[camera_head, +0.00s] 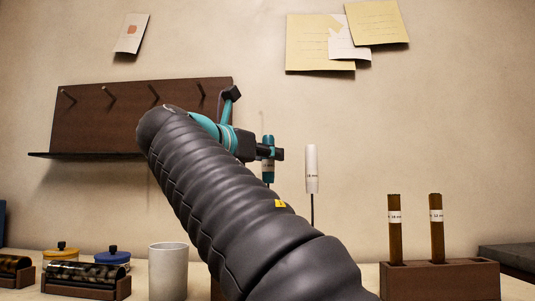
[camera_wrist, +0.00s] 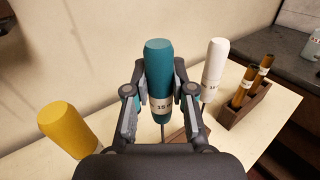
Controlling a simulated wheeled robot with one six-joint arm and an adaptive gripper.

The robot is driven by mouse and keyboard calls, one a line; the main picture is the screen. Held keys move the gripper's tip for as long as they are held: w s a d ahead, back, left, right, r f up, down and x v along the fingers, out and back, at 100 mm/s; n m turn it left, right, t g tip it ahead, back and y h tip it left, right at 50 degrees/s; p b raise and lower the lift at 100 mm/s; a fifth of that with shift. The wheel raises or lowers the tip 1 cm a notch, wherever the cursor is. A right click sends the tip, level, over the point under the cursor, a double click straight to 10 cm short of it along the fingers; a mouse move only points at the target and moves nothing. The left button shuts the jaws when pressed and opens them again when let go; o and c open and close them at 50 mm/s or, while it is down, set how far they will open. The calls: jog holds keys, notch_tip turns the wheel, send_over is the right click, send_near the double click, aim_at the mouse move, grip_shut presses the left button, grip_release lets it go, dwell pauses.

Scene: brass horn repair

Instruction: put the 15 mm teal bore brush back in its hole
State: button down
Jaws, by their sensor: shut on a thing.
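The teal bore brush (camera_wrist: 160,65) has a thick teal handle with a white label, on which "15" can be read in the wrist view. It stands roughly upright between my fingers, with a thin dark rod below the handle. My gripper (camera_wrist: 159,100) is shut on the handle near its label. In the head view the brush (camera_head: 268,141) shows above and below my gripper (camera_head: 268,153), at the far end of my arm. A wooden block (camera_wrist: 178,136) shows partly below the brush. Its holes and the brush's lower end are hidden by my gripper and arm.
A white-handled brush (camera_head: 312,168) stands right of the teal one; a yellow handle (camera_wrist: 66,130) is at left in the wrist view. A wooden rack (camera_head: 440,280) with two brown sticks is farther right. A white cup (camera_head: 168,271) and lidded jars (camera_head: 113,257) stand left.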

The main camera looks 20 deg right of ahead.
jog(key=shift+f+b, duration=0.6)
jog(key=shift+f, duration=0.35)
jog(key=c, duration=0.9)
grip_release()
jog(key=v, duration=1.2)
